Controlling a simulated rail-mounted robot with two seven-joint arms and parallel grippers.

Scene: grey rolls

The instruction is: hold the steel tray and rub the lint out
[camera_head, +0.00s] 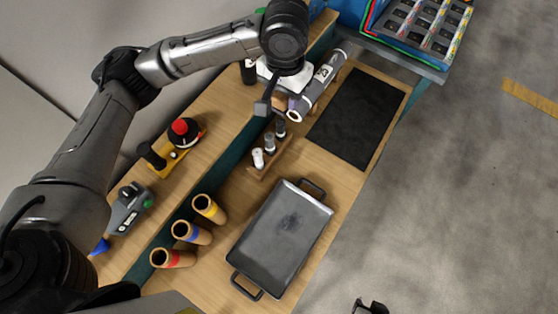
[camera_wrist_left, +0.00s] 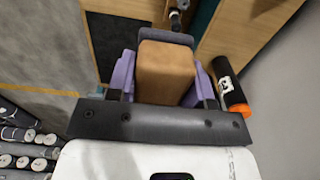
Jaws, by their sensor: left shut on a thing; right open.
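The steel tray (camera_head: 262,252) is a grey rectangular pan with black handles at its two ends. It lies on the wooden bench at the lower middle of the head view. My right gripper (camera_head: 370,306) shows only in part at the bottom edge, open and empty, right of the tray.
Several cardboard tubes (camera_head: 186,233) stand left of the tray. A small rack (camera_head: 268,157) with white-topped pegs is above it. A grey labelled tube (camera_head: 320,82) lies beside my left gripper. A black mat (camera_head: 357,117) is bare. A black, orange-capped bottle (camera_wrist_left: 230,88) stands nearby.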

